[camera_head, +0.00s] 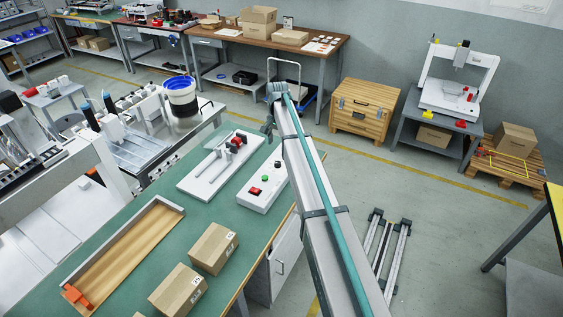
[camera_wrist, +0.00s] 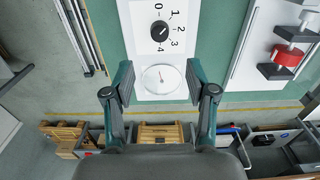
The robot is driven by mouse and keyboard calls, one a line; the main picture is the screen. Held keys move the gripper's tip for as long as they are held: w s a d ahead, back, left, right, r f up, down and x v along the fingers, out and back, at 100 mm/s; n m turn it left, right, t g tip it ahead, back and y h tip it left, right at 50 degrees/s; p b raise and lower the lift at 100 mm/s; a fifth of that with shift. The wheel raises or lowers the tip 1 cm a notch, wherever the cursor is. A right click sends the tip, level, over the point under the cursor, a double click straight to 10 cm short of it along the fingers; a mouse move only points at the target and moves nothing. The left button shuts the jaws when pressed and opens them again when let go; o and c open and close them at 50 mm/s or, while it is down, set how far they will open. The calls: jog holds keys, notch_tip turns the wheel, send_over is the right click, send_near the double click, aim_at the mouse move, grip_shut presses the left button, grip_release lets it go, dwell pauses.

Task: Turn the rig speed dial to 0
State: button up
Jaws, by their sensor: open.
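The speed dial (camera_wrist: 160,32) is a black round knob on a white panel, with marks 0 to 4 around its right side, 0 at the top of the picture and 4 at the bottom. I cannot tell surely which mark its pointer faces. A round white gauge (camera_wrist: 161,78) with a red needle lies just below it. My gripper (camera_wrist: 158,84) is open and empty, its fingers on either side of the gauge in the picture, apart from the dial. In the head view my gripper (camera_head: 269,127) hangs above the bench beyond the white control box (camera_head: 258,202).
The control box carries a green button (camera_head: 265,178) and a red switch (camera_head: 254,191). Left of it is a white rig plate (camera_head: 205,180) with a red part. Cardboard boxes (camera_head: 214,247) and a wooden tray (camera_head: 130,250) sit on the green bench.

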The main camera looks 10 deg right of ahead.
aim_at(278, 162)
notch_tip(278, 162, down, 10)
jog(key=p, duration=0.3)
jog(key=shift+s+f, duration=0.15)
jog(key=shift+f, duration=0.05)
jog(key=shift+c, duration=0.4)
grip_shut()
